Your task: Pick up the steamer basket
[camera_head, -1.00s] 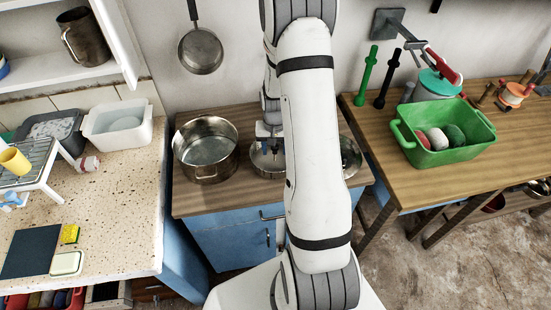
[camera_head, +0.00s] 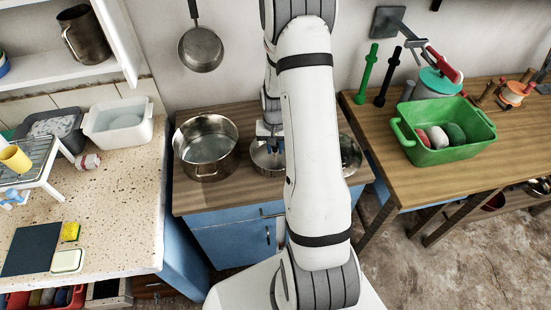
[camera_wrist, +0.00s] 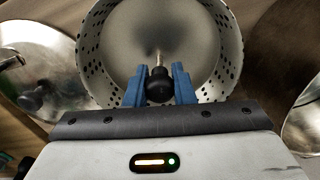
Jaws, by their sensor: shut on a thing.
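The steamer basket (camera_wrist: 98,30) is a round metal bowl with a perforated wall. A thin post with a black knob (camera_wrist: 160,82) stands at its middle. In the wrist view my gripper (camera_wrist: 158,88) has its blue fingers on either side of this knob and is shut on it. In the head view the basket (camera_head: 262,160) is on the wooden counter area, partly hidden behind my arm, and my gripper (camera_head: 269,138) is above it. The basket's underside is hidden, so I cannot tell whether it touches the surface below.
A large metal pot (camera_head: 206,150) stands close to the left of the basket. A metal lid with a black knob (camera_wrist: 35,60) lies beside the basket in the wrist view. Another metal piece (camera_head: 351,157) is at the right. A green tub (camera_head: 455,150) sits on the right-hand table.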

